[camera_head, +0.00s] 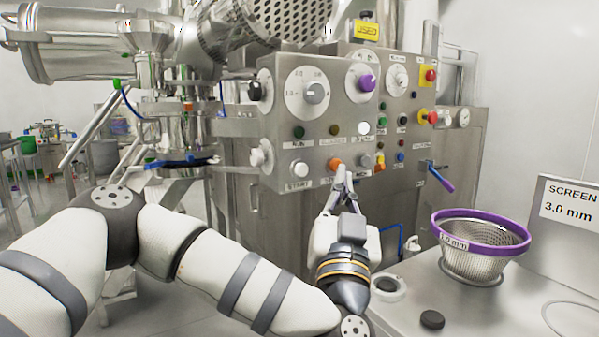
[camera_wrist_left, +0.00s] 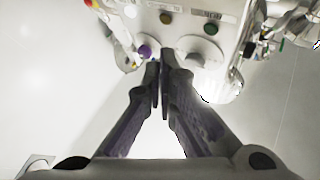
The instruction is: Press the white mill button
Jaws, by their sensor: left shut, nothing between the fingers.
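The grey control panel (camera_head: 317,148) carries several buttons. A pale button (camera_head: 300,168) is at the lower left. The labels are too small to tell which is the mill's. My left gripper (camera_head: 344,172) is shut and empty, fingers pointing up in front of the panel's lower edge, near the orange button (camera_head: 335,164). In the left wrist view its closed fingertips (camera_wrist_left: 160,66) show with the panel beyond. Contact cannot be told.
A purple knob (camera_head: 366,82) and a grey dial (camera_head: 314,92) stick out above the buttons. A red button (camera_head: 431,75) is on the panel behind. A purple-rimmed sieve basket (camera_head: 480,262) and a black puck (camera_head: 432,320) stand on the right counter.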

